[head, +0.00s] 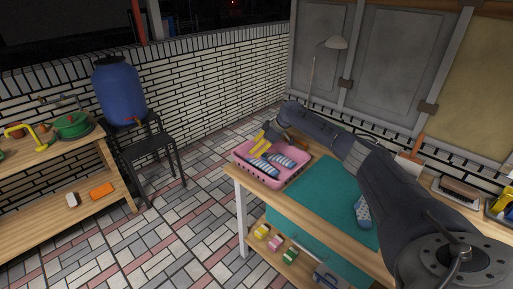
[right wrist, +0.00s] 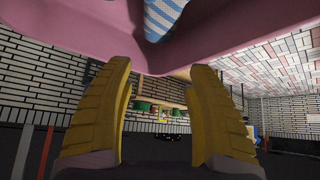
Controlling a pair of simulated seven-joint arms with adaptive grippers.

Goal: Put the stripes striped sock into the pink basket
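The pink basket (head: 249,177) stands at the left end of the wooden table. Two blue-and-white striped pieces of sock (head: 283,160) lie in it; I cannot tell whether they are one sock or two. Another blue patterned sock (head: 362,211) lies on the teal mat, partly hidden by my arm. My right gripper (head: 259,143), with yellow fingers, is over the far left part of the basket. In the right wrist view its fingers (right wrist: 160,85) are apart with nothing between them. A striped sock (right wrist: 162,15) and the basket's pink wall (right wrist: 60,25) show at the top. My left gripper is not in view.
The teal mat (head: 312,190) covers much of the tabletop. Small coloured blocks (head: 275,242) sit on the shelf below. A brush (head: 459,189) lies at the back right. A blue barrel (head: 118,92) stands on a black stool at left, beside another wooden table.

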